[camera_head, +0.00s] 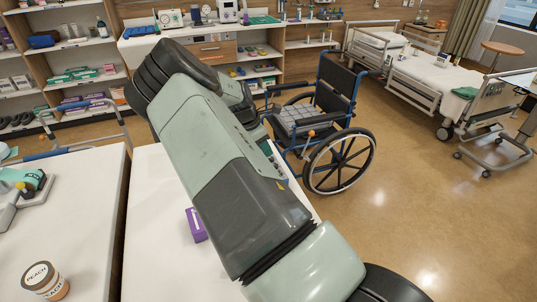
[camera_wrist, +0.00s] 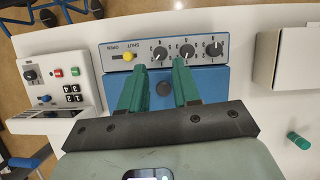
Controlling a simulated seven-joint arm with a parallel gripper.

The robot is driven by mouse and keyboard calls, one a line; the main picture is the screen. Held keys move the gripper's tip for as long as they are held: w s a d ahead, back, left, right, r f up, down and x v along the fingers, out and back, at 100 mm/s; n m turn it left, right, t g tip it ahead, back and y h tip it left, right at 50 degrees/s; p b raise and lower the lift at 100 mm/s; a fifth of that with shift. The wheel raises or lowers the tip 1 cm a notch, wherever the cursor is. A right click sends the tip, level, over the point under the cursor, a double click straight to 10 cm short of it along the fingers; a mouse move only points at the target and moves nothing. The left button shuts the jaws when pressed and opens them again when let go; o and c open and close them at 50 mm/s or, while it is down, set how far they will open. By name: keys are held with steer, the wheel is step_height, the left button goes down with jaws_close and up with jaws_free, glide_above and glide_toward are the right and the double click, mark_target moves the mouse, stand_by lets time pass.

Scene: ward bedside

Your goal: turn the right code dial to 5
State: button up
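In the wrist view, a blue box (camera_wrist: 208,85) has a grey panel (camera_wrist: 108,54) along its far edge. Three black code dials with white pointers sit in a row on it: a left one (camera_wrist: 160,53), a middle one (camera_wrist: 187,51) and a right one (camera_wrist: 214,49). Their small numbers are too blurred to read surely. A yellow knob (camera_wrist: 127,56) sits by the words SHUT and OPEN. My gripper (camera_wrist: 160,66) has two green fingers, apart and empty, over the box, their tips near the left and middle dials. In the head view, my arm hides the box.
A white control unit (camera_wrist: 52,80) stands left of the box, and a pale box (camera_wrist: 288,62) stands right. A green cylinder (camera_wrist: 299,140) is at the lower right. In the head view, a purple carton (camera_head: 196,225) lies on the white table (camera_head: 160,270); a wheelchair (camera_head: 340,160) stands beyond.

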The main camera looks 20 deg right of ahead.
steer(key=shift+x, duration=2.1)
steer(key=shift+c, duration=0.4)
jaws_close()
steer(key=m+g, duration=0.1)
steer(key=m, duration=0.2)
steer(key=shift+w+r, duration=0.1)
steer(key=shift+w, duration=0.15)
steer(key=shift+w+m+g+y, duration=0.1)
steer(key=shift+m+g+y, duration=0.25)
steer(key=shift+m, duration=0.85)
steer(key=shift+w+m+g+y, duration=0.15)
steer(key=shift+m+g, duration=0.4)
steer(key=shift+m, duration=0.65)
